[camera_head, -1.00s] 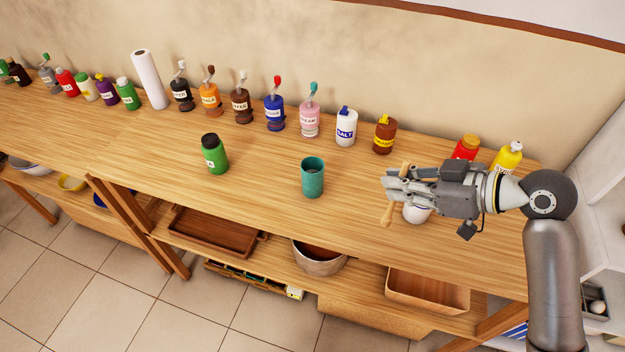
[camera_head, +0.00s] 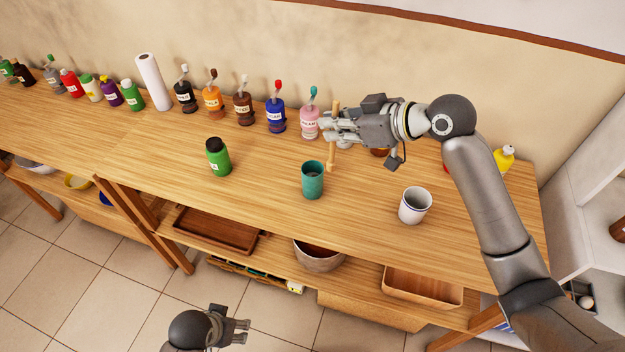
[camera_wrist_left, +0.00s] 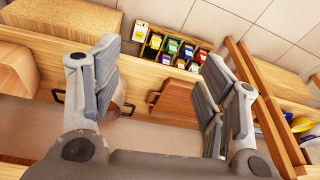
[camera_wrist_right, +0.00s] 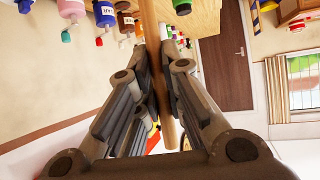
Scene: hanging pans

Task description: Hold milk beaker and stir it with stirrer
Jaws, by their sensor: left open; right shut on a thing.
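A teal beaker (camera_head: 313,182) stands upright on the wooden table in the head view. Its contents look dark and I cannot tell what they are. My right gripper (camera_head: 328,125) is shut on a wooden stirrer (camera_head: 333,158), held upright above the table just right of and behind the beaker. The stirrer also runs between the fingers in the right wrist view (camera_wrist_right: 158,75). My left gripper (camera_head: 243,331) is open and empty, low in front of the table over the floor. Its spread fingers show in the left wrist view (camera_wrist_left: 158,90).
A green bottle (camera_head: 217,157) stands to the left. Several labelled bottles line the wall behind. The lower shelf holds a brown tray (camera_head: 215,232) and a bowl (camera_head: 318,256).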

